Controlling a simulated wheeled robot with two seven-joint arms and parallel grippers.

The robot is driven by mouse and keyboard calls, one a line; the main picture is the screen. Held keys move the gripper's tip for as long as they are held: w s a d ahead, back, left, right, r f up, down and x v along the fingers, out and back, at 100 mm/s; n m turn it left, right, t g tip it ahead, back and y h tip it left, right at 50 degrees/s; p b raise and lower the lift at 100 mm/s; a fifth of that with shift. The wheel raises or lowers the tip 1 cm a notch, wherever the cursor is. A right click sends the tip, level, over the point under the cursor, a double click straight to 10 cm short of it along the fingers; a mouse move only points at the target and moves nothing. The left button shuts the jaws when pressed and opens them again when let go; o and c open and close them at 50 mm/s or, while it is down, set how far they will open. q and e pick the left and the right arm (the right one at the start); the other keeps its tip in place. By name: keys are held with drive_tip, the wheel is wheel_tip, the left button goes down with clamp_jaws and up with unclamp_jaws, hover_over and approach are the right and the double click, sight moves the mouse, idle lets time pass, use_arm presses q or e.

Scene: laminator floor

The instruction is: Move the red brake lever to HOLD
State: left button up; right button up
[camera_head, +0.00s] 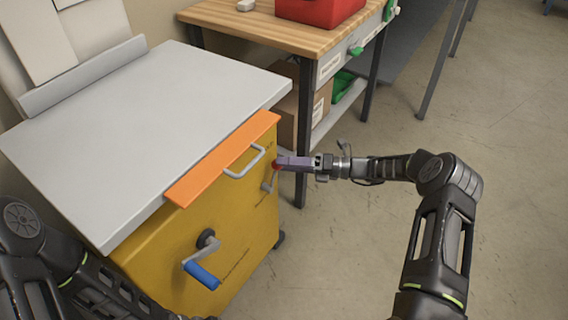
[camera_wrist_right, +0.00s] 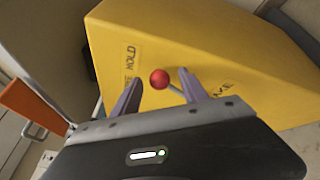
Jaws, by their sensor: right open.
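The brake lever's red ball knob (camera_wrist_right: 159,79) shows in the right wrist view, in front of the yellow cabinet face. Its thin shaft runs down to the right, partly hidden by a finger. The ball lies between my right gripper's two spread fingers, with a gap on each side. In the head view my right gripper (camera_head: 279,163) is at the cabinet's right side and hides most of the red knob (camera_head: 275,167). A HOLD label (camera_wrist_right: 130,58) is left of the knob in the wrist view. My left arm enters at lower left; its gripper is out of frame.
The yellow cabinet (camera_head: 160,246) carries a grey top (camera_head: 150,120), an orange strip (camera_head: 222,160), a metal handle (camera_head: 246,165) and a blue-handled crank (camera_head: 203,275). A wooden workbench (camera_head: 262,32) stands behind. The floor on the right is clear.

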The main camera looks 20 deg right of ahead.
drive_tip(key=v, duration=0.6)
drive_tip(key=shift+d, duration=0.35)
drive_tip(key=shift+s, duration=0.15)
